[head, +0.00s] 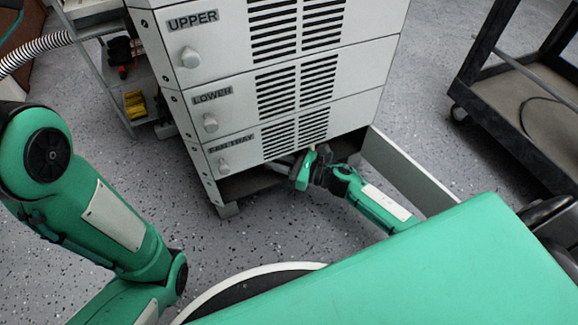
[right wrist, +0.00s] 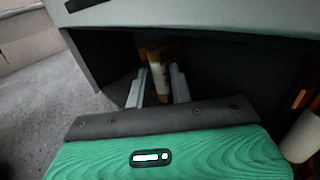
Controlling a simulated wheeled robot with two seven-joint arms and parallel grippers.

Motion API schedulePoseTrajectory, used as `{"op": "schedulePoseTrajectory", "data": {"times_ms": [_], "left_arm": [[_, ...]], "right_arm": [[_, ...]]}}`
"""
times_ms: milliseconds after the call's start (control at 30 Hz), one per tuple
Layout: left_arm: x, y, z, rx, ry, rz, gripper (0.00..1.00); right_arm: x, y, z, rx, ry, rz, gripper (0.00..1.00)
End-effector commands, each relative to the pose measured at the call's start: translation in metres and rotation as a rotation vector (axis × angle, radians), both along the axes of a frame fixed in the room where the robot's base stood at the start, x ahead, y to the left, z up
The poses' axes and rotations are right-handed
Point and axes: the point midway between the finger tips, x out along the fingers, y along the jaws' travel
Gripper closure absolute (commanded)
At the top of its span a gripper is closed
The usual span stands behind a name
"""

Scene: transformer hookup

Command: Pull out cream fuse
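The cream fuse (right wrist: 158,72) shows in the right wrist view, standing under the cabinet with an orange band at its lower end. My right gripper (right wrist: 158,82) has one grey finger on either side of it. I cannot tell whether the fingers touch the fuse. In the head view the right gripper (head: 312,168) reaches the cabinet's low front opening, below the FAN TRAY drawer; the fuse is not clear there. My left arm comes in at the left; its gripper is out of view.
The cabinet (head: 228,60) has drawers labelled UPPER, LOWER and FAN TRAY. An open panel (head: 408,172) stands out at the opening's right. Another pale cylinder (right wrist: 303,137) is at the right edge of the wrist view. A black cart (head: 535,110) stands at right.

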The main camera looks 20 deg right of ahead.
Motion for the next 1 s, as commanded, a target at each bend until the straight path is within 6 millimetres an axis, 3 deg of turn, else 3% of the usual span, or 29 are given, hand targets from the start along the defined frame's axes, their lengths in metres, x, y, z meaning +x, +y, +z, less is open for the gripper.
{"op": "schedulePoseTrajectory", "data": {"times_ms": [333,433,467,500,533,600,1000], "left_arm": [[0.0000,-0.0010,0.0004,-0.003,0.000,-0.006,1.00],[0.0001,-0.0008,0.0006,-0.005,0.000,-0.008,1.00],[0.0001,-0.0007,0.0007,-0.005,0.000,-0.008,1.00],[0.0000,-0.0006,0.0008,-0.006,0.001,-0.008,1.00],[0.0000,-0.0005,0.0008,-0.007,0.000,-0.009,1.00],[0.0000,-0.0004,0.0008,-0.007,0.000,-0.009,1.00],[0.0004,-0.0004,0.0007,-0.003,-0.001,-0.003,1.00]], "right_arm": [[0.0025,0.0028,0.0002,0.000,0.000,0.000,0.78],[0.0025,0.0028,0.0002,0.000,0.000,0.000,0.97],[0.0025,0.0028,0.0002,0.000,0.000,0.000,1.00],[0.0025,0.0028,0.0002,0.000,0.000,0.000,1.00],[0.0025,0.0028,0.0003,0.000,0.000,0.000,0.88],[0.0025,0.0028,0.0003,0.000,0.000,0.000,1.00],[-0.0022,0.0028,0.0001,0.001,0.001,0.001,1.00]]}}
